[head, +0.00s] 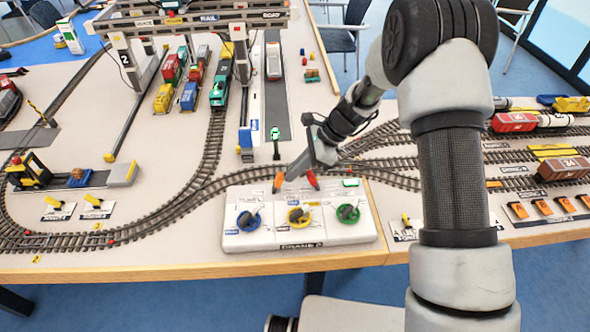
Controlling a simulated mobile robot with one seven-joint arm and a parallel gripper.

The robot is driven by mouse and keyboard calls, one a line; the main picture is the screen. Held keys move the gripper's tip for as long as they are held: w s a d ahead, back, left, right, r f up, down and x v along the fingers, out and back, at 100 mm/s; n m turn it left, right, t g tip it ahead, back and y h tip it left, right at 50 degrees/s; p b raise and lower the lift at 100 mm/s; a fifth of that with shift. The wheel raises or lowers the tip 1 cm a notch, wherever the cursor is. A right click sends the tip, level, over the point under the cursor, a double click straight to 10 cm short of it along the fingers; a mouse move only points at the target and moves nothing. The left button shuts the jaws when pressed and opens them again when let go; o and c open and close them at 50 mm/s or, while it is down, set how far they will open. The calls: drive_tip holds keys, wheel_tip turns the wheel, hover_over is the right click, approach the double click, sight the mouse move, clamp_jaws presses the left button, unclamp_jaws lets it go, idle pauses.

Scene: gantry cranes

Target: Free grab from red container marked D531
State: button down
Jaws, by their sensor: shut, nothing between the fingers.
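Red containers (171,66) stand among green, yellow and blue ones beneath the gantry crane (205,19); another red container (195,72) is beside them. The mark D531 is too small to read on any of them. The crane's grab and its hold on a container cannot be made out. The white crane control box (290,246) at the table's front edge has a blue-ringed knob (248,220), a yellow-ringed knob (299,215) and a green-ringed knob (348,213). My gripper (295,181), with orange and red tips, is shut and empty over the box's back edge; contact is unclear.
Model tracks (215,160) curve behind the control box. A small yellow and black crane model (32,172) stands at the left. Red wagons (514,122) and orange pieces (541,209) are at the right. Small yellow levers (93,201) are at the front left.

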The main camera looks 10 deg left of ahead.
sight(276, 180)
drive_tip(key=shift+a+r, duration=0.1)
drive_tip(key=shift+r, duration=0.05)
drive_tip(key=a+r+h+p, duration=0.1)
drive_tip(key=p, duration=0.2)
drive_tip(key=shift+s, duration=0.2)
drive_tip(key=h+p, duration=0.1)
drive_tip(key=a+r+h+p, duration=0.1)
drive_tip(key=p, duration=0.1)
drive_tip(key=shift+s+a+t, duration=0.15)
drive_tip(key=shift+s+t, duration=0.05)
drive_tip(key=shift+t, duration=0.1)
drive_tip(key=a+h+p, duration=0.2)
drive_tip(key=p, duration=0.1)
drive_tip(key=shift+s+t+h, duration=0.25)
drive_tip(key=shift+t+h, duration=0.05)
drive_tip(key=shift+t, duration=0.1)
drive_tip(key=shift+s+a+h+p, duration=0.1)
drive_tip(key=shift+a+h+p, duration=0.2)
drive_tip(key=shift+p, duration=0.1)
drive_tip(key=shift+d+f, duration=0.1)
drive_tip(key=shift+f, duration=0.1)
drive_tip(key=shift+d, duration=0.1)
drive_tip(key=shift+r, duration=0.15)
